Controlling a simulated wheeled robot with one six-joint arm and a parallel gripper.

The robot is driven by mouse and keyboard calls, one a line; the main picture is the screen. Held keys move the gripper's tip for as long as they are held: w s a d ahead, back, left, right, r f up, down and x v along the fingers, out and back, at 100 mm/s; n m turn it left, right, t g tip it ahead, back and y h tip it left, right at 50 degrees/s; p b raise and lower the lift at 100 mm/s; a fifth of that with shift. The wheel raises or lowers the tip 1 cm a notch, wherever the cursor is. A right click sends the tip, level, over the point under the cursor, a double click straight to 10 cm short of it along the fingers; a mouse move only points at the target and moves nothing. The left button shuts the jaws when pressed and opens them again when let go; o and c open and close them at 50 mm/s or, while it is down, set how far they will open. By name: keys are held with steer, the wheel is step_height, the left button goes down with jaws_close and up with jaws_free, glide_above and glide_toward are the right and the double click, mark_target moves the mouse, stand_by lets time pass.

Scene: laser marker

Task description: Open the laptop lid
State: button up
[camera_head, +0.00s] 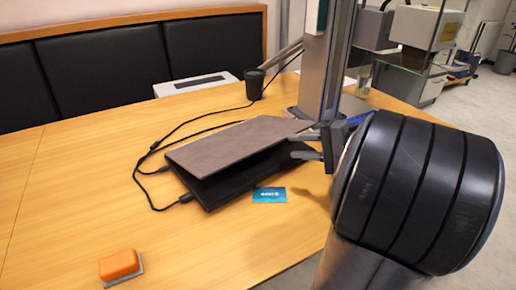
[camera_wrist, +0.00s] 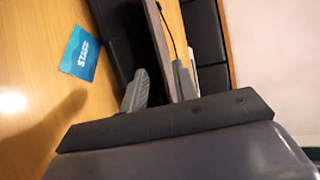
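The laptop sits on the wooden table, its grey-brown lid (camera_head: 232,146) raised at a small angle above the black base (camera_head: 228,188). The base also shows as a dark slab in the wrist view (camera_wrist: 113,45), with the lid seen edge-on (camera_wrist: 157,35) beside it. My gripper (camera_head: 292,146) is at the right edge of the lid. Its fingers are apart, one above the lid and one in the gap between lid and base. In the wrist view my gripper (camera_wrist: 160,70) straddles the lid edge. I cannot tell whether either finger touches it.
A blue card (camera_head: 270,195) lies in front of the laptop. Black cables (camera_head: 150,180) run along its left side. A black cup (camera_head: 254,84) and a white box (camera_head: 196,84) stand behind. An orange block (camera_head: 119,264) sits at the front left. The left table area is clear.

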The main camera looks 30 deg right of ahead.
mark_target(268, 146)
steer(key=b+x, duration=0.2)
steer(key=x, duration=0.8)
steer(key=shift+w+a+f, duration=0.1)
steer(key=shift+w+a, duration=0.1)
steer(key=shift+a, duration=0.05)
steer(key=shift+c, duration=0.6)
jaws_close()
